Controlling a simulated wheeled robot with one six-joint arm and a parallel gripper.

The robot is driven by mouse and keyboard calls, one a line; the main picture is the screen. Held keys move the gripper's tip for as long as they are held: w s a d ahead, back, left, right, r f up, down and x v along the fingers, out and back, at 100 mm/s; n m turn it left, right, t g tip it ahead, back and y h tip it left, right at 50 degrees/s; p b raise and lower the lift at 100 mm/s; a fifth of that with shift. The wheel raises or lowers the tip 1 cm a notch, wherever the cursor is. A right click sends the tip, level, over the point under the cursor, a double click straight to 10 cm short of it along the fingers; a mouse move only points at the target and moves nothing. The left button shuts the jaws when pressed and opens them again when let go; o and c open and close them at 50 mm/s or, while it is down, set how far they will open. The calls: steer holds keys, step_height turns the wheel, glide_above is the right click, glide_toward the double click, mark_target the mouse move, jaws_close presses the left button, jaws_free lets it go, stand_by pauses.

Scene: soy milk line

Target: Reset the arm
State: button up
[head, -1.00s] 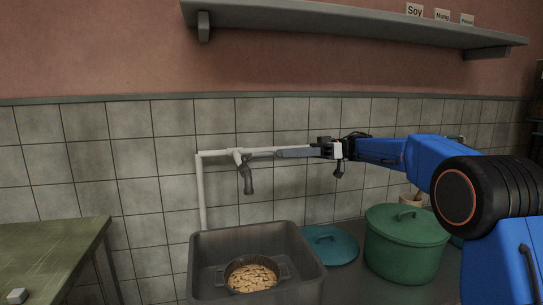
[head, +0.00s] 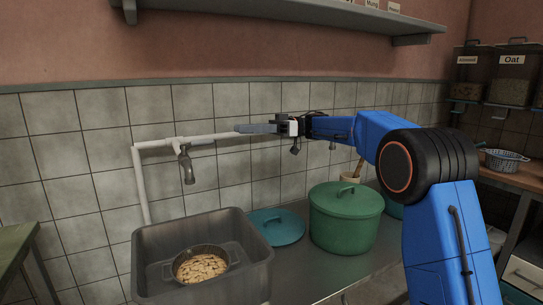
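My blue arm reaches in from the lower right of the head view and stretches left across the tiled wall. My gripper (head: 256,128) is at its end, above the sink and the pot lid, pointing left towards the tap. I see its fingers only from the side, so I cannot tell whether they are open or shut. No object shows in it.
A grey sink (head: 255,270) holds a strainer of beans (head: 201,268). A tap (head: 187,167) hangs from a white pipe. A teal lid (head: 277,228) and a lidded green pot (head: 345,218) stand on the counter (head: 305,264). A shelf (head: 290,15) is above, and a basket (head: 506,160) at right.

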steer(key=w+d+r+m+t+y, duration=0.1)
steer(key=w+d+r+m+t, duration=0.1)
steer(key=d+r+m+t, duration=0.6)
steer(key=w+d+r+m+t, duration=0.1)
steer(key=w+d+r+t, duration=0.3)
steer(key=t, duration=0.7)
steer(key=s+d+f+m+t+h, duration=0.2)
steer(key=s+d+m+h, duration=0.15)
steer(key=d, duration=0.35)
steer(key=s+d+f+m+t+h, duration=0.2)
steer(key=d+m+h, duration=0.1)
steer(key=d+h, duration=0.25)
steer(key=s+d+f+m+t+h, duration=0.2)
steer(key=d+m+h, duration=0.15)
steer(key=d, duration=0.35)
steer(key=s+d+f+m+g+h, duration=0.1)
steer(key=s+d+f+g+h, duration=0.15)
steer(key=s+d+f, duration=0.45)
steer(key=s+d+f+m+g+h, duration=0.2)
steer(key=s+d+f+h, duration=0.15)
steer(key=s+f, duration=0.55)
steer(key=s+f+g, duration=0.4)
steer(key=s+f, duration=0.6)
steer(key=s, duration=0.3)
steer(key=s+f+g, duration=0.4)
steer(key=s+f, duration=0.6)
steer(key=s, duration=0.3)
steer(key=shift+d+f+y, duration=0.25)
steer(key=shift+f+y, duration=0.05)
steer(key=shift+y, duration=0.15)
